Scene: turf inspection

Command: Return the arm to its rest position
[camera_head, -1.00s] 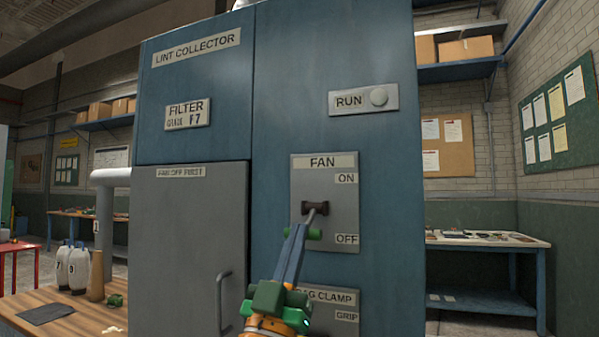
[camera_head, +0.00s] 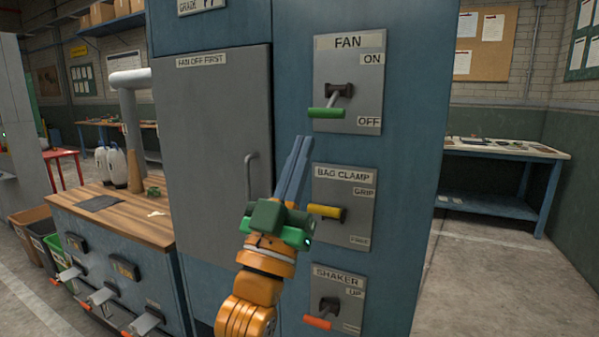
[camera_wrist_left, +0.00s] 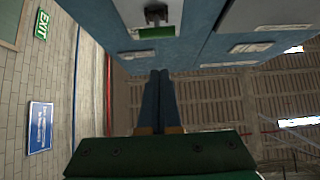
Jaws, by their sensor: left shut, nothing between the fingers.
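My left gripper (camera_head: 300,142) has its two blue fingers together with nothing between them. It points up in front of the blue lint collector cabinet, just left of the switch plates. The fan lever (camera_head: 326,113) has a green handle that hangs low, near the OFF label. The fingertips are below and left of that handle, apart from it in the picture. In the left wrist view the shut fingers (camera_wrist_left: 159,76) point toward the green-handled lever (camera_wrist_left: 157,32) near the top. My right gripper is in neither view.
The bag clamp lever (camera_head: 325,211) with a yellow handle and the shaker lever (camera_head: 318,322) with an orange one stick out close to my left arm. A grey door (camera_head: 212,140) with a bar handle is on the left. A wooden-topped bench (camera_head: 120,228) stands further left. Floor at right is clear.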

